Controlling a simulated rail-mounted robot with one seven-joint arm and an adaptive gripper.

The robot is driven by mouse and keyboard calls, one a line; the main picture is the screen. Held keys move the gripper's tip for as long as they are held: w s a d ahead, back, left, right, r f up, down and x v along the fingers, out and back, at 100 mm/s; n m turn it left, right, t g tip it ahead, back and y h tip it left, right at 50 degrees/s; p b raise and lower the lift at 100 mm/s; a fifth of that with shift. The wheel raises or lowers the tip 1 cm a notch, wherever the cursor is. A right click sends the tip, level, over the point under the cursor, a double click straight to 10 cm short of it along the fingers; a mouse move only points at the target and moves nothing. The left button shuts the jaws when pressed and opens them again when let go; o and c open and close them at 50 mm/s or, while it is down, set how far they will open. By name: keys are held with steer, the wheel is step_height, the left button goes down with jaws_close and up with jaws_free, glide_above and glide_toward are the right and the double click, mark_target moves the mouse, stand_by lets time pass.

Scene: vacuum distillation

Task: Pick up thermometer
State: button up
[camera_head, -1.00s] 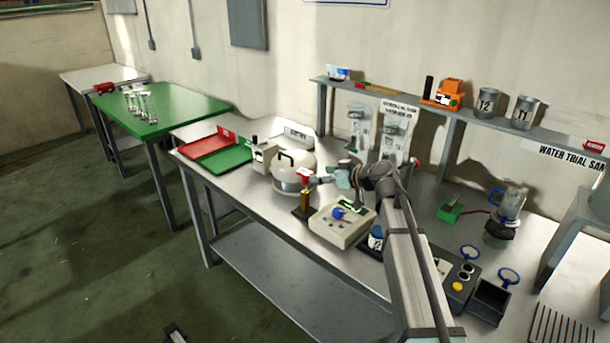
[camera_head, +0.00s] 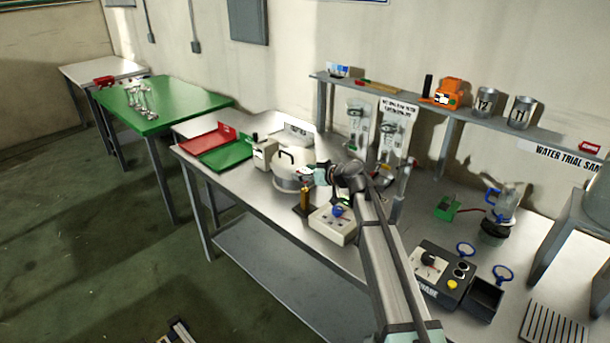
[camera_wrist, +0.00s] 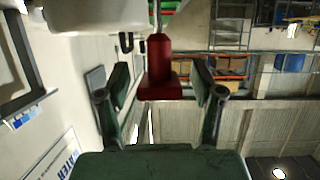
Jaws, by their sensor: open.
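A red-headed piece with a thin metal stem (camera_wrist: 160,70), seemingly the thermometer, shows in the wrist view between my two fingers. My gripper (camera_wrist: 161,85) is open, with a green finger on either side of the red head and a visible gap at each side. In the head view my gripper (camera_head: 309,174) is at the top of a small brass-coloured stand (camera_head: 305,198). The red head is largely hidden there behind the gripper.
A white rounded pot (camera_head: 288,160) stands close behind the gripper. A cream control box (camera_head: 332,224) sits to the right of the stand. Red (camera_head: 207,141) and green (camera_head: 228,156) trays lie to the left. A shelf (camera_head: 465,118) runs behind.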

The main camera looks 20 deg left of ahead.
steer(key=c, duration=1.2)
steer(key=shift+r, duration=0.1)
